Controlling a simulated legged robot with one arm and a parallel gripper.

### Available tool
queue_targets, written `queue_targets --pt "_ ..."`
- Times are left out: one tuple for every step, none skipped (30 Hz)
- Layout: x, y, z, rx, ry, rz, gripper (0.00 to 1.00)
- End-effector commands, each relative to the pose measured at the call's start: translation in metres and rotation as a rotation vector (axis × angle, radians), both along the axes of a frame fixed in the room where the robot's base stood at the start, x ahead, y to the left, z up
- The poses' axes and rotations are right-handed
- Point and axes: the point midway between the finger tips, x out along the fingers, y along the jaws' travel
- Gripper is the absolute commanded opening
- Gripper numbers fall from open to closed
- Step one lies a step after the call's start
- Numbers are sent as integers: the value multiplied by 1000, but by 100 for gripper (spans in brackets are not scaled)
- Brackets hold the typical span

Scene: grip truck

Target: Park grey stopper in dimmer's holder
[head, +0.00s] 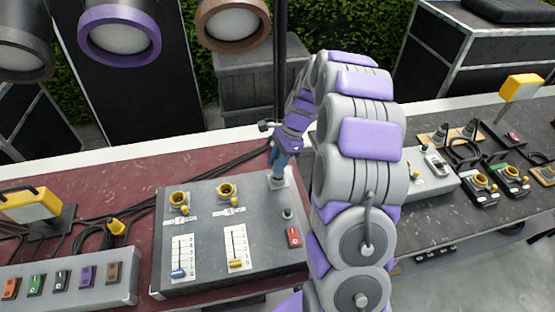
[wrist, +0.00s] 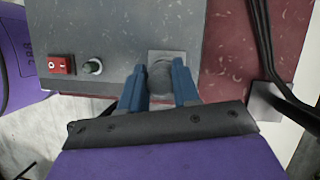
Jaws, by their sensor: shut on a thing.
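The dimmer (head: 205,255) is a grey box on the dark red table top, with two yellow sockets and two sliders. My gripper (head: 279,170) points down at its far right corner. In the wrist view, the blue fingers of my gripper (wrist: 160,78) are shut on the grey stopper (wrist: 160,72), a rounded grey piece between them. A pale square plate (wrist: 166,56), seemingly the holder, shows right at the stopper; it also shows in the head view (head: 285,182). The fingers hide the stopper's lower end, so I cannot tell whether it is seated or just above.
On the dimmer near my gripper are a dark knob (head: 287,213) and a red switch (head: 293,237). Black cables (head: 225,165) run behind it. A grey switch box (head: 70,280) stands at left. Lamps hang at the back left. More gear covers the right table.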

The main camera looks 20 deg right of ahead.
Motion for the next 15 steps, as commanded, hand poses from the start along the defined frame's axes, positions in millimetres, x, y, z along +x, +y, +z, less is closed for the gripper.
queue_targets --pt "0 0 -1 0 0 0 0" --pt "0 0 -1 0 0 0 0" --pt "0 0 -2 0 0 0 0" --pt "0 0 -2 0 0 0 0" --pt "0 0 -3 0 0 0 0" --pt "0 0 -3 0 0 0 0" --pt "0 0 -4 0 0 0 0" --pt "0 0 -4 0 0 0 0" --pt "0 0 -5 0 1 0 0" --pt "0 0 -5 0 1 0 0" --pt "0 0 -6 0 1 0 0" --pt "0 0 -7 0 1 0 0" --pt "0 0 -7 0 1 0 0" --pt "0 0 -8 0 1 0 0" --pt "0 0 -8 0 1 0 0"
